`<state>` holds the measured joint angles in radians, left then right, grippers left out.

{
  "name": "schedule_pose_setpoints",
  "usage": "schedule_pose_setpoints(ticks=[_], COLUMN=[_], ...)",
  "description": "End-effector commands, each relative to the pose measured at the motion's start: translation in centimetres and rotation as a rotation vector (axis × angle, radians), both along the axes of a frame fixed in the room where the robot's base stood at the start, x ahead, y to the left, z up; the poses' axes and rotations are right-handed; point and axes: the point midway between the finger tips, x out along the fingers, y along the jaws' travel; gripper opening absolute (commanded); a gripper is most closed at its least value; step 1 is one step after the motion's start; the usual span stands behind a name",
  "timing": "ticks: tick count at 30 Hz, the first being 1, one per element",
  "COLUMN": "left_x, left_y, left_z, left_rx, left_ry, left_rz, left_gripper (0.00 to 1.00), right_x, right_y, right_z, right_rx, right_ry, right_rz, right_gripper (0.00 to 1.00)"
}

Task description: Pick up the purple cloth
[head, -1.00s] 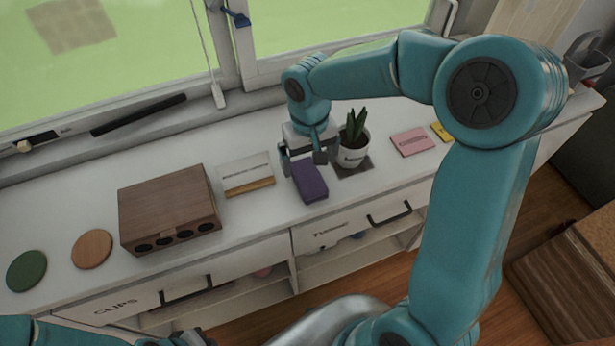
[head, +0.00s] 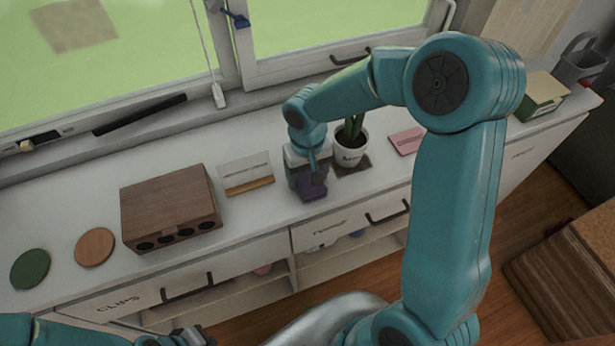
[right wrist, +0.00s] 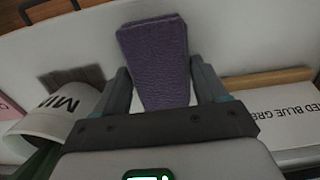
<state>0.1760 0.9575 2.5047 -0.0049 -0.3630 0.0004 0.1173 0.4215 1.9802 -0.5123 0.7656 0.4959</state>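The purple cloth (head: 313,193) is a folded block lying on the white counter (head: 270,212), left of the potted plant. It also shows in the right wrist view (right wrist: 155,60), where its near end lies between the two fingers. My right gripper (head: 307,183) is over the cloth and hides part of it in the head view. In the right wrist view my right gripper (right wrist: 162,88) is open, with one finger on each side of the cloth. My left gripper (head: 190,337) shows only partly at the bottom edge; its fingers are unclear.
A white pot (head: 351,150) with a plant stands close to the right of the gripper. A card in a wooden stand (head: 248,172) and a brown wooden box (head: 168,207) are to the left. A pink pad (head: 407,140) lies farther right. Windows are behind.

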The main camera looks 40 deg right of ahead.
Motion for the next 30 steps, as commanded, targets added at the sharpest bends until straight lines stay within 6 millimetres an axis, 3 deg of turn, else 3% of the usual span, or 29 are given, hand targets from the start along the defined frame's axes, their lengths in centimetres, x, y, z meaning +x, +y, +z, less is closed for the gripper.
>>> schedule_pose_setpoints(ticks=[8,13,17,24,30], left_x=[0.0,0.0,0.0,0.0,0.0], left_y=[0.0,0.0,0.0,0.0,0.0], left_z=[0.0,-0.1,-0.2,-0.3,-0.2], left_rx=[0.000,0.000,0.000,0.000,0.000], left_ry=[0.000,0.000,0.000,0.000,0.000], left_rz=[0.000,0.000,0.000,0.000,0.000], left_gripper=[0.00,0.00,0.00,0.00,0.00], right_x=[0.1,0.1,0.2,0.2,0.1], right_y=[0.0,0.0,0.0,0.0,0.0], right_z=[0.5,2.6,5.8,13.4,17.9], right_rx=[0.000,-0.001,-0.001,-0.001,0.001], right_ry=[-0.002,-0.005,-0.009,-0.008,-0.004], right_rz=[0.000,-0.002,-0.002,0.000,0.000], right_gripper=[0.43,0.43,0.43,0.43,0.43])
